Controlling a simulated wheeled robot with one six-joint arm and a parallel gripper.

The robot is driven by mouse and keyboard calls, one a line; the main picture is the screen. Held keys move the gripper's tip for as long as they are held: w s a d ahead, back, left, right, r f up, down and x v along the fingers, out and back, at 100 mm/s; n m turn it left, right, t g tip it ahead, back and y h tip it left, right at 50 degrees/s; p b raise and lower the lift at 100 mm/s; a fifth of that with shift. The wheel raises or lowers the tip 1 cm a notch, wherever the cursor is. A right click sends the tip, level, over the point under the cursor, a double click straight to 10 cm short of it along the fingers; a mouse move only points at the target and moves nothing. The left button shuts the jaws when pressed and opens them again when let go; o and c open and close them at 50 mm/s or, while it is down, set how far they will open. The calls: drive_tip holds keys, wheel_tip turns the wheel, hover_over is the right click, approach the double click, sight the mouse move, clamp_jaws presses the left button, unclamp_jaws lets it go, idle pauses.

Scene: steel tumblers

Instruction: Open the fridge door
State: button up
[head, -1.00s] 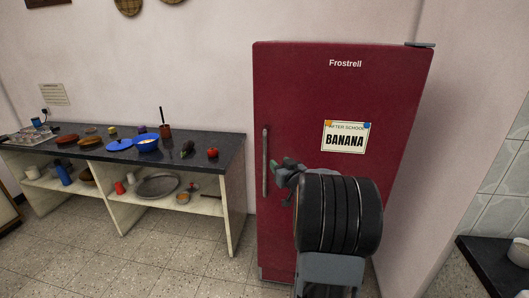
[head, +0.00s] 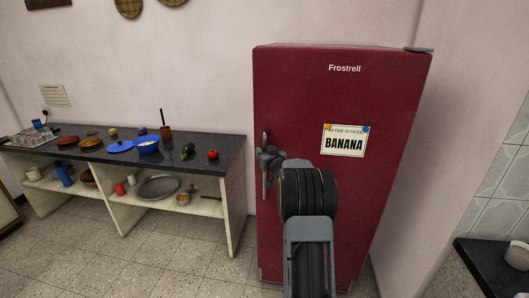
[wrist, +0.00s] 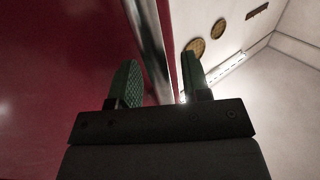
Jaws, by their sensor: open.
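The dark red fridge (head: 300,110) stands upright with its door shut. Its vertical metal handle (head: 265,183) is on the left edge of the door. My gripper (head: 266,156) is at the handle and hides its middle part. In the wrist view, the handle (wrist: 149,45) runs between the two green fingers of my gripper (wrist: 160,82). The fingers are open, one on each side of the handle, with gaps visible. The red door surface (wrist: 60,60) fills the left of that view.
A counter with a dark top (head: 225,152) stands left of the fridge, with a blue bowl (head: 148,144), a tomato (head: 213,154) and other items on it. The tiled floor (head: 180,245) in front is clear. Another dark counter (head: 490,262) is at the lower right.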

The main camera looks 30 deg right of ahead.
drive_tip(key=shift+w, duration=0.1)
clamp_jaws()
idle(0.4)
